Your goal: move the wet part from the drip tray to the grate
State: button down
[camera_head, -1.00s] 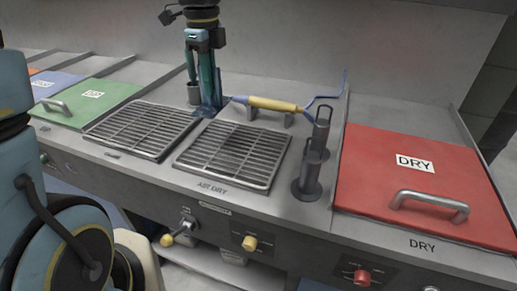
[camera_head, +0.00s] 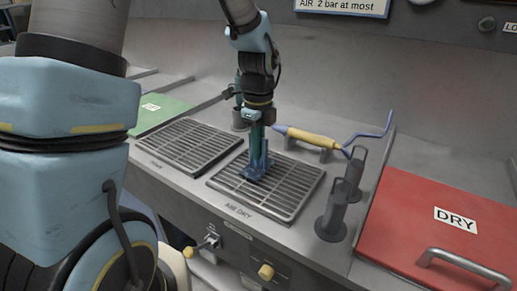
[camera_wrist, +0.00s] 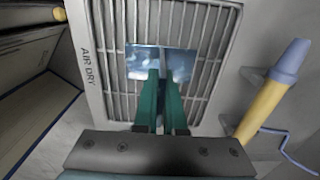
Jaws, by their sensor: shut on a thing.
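The wet part is a glossy blue piece (camera_head: 258,170) with a flat base and an upright portion. My gripper (camera_head: 257,145) points down with its teal fingers shut on the upright portion. The part is over the AIR DRY grate (camera_head: 300,195), toward its back left area, and looks upright. In the wrist view the part (camera_wrist: 135,64) lies across the bars between my fingertips (camera_wrist: 163,78). I cannot tell whether its base rests on the bars or hangs just above. A second barred tray (camera_head: 185,147), with a label too small to read, is to the left and empty.
A yellow-handled tool (camera_head: 312,137) with a blue hook lies on a stand behind the grate. Dark handled cylinders (camera_head: 330,222) stand right of it. A red DRY lid (camera_head: 440,215) is at right, a green lid (camera_head: 165,112) at left.

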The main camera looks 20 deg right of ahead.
jog(key=shift+f, duration=0.25)
jog(key=shift+f, duration=0.15)
jog(key=c, duration=1)
grip_release()
notch_tip(320, 180, up, 12)
jog(key=shift+r+b, duration=0.15)
jog(key=shift+b, duration=0.45)
jog(key=s+a+f+n, duration=0.1)
jog(key=a+f+n, duration=0.3)
jog(key=a+n, duration=0.8)
jog(key=s+a+f+n+t, duration=0.1)
jog(key=a+f+n, duration=0.4)
jog(key=a+n, duration=0.7)
jog(key=shift+a+n+t, duration=0.25)
jog(key=shift+n+t, duration=0.05)
jog(key=shift+n, duration=1.3)
